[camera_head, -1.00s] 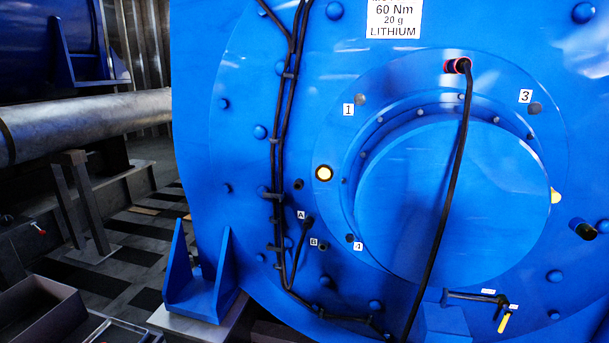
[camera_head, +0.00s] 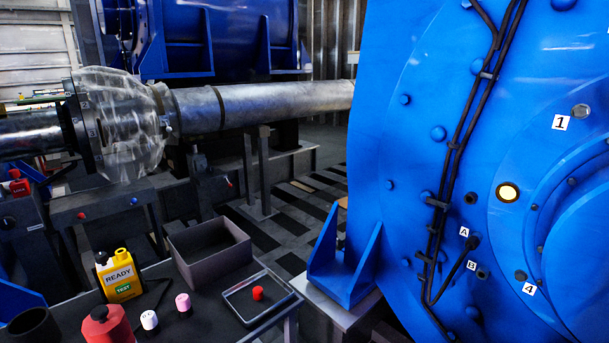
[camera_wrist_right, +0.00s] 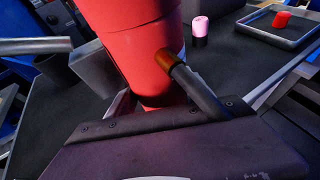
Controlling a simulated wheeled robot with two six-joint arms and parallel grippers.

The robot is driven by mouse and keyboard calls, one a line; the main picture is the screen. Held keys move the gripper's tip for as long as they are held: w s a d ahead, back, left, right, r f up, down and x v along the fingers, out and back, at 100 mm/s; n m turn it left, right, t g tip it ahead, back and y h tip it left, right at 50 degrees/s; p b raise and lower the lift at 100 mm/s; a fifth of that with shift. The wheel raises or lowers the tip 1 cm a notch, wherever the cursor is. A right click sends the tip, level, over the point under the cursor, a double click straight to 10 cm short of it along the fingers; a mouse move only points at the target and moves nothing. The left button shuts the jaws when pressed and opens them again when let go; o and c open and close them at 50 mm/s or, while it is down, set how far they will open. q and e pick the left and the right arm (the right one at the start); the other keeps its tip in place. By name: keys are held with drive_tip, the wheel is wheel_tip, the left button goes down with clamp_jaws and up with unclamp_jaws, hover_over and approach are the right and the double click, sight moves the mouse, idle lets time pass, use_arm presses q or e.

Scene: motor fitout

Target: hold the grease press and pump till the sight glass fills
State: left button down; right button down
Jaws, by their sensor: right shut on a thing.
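The grease press, which I take to be the red cylinder (camera_wrist_right: 145,60), fills the middle of the right wrist view. It also shows at the bottom left of the head view (camera_head: 107,326), over the dark bench. My right gripper (camera_wrist_right: 165,115) is shut on it; its fingertips are hard to make out. A dark rod with a brown end (camera_wrist_right: 195,88) meets the press's side. The round sight glass (camera_head: 508,192), pale with a yellow-brown rim, is on the blue motor face (camera_head: 420,150); I cannot tell its fill level. My left gripper is not in view.
Cables run down the motor face.

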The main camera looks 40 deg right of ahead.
drive_tip(key=shift+c, duration=1.5)
unclamp_jaws()
drive_tip(key=v, duration=1.2)
drive_tip(key=shift+a+f, duration=0.1)
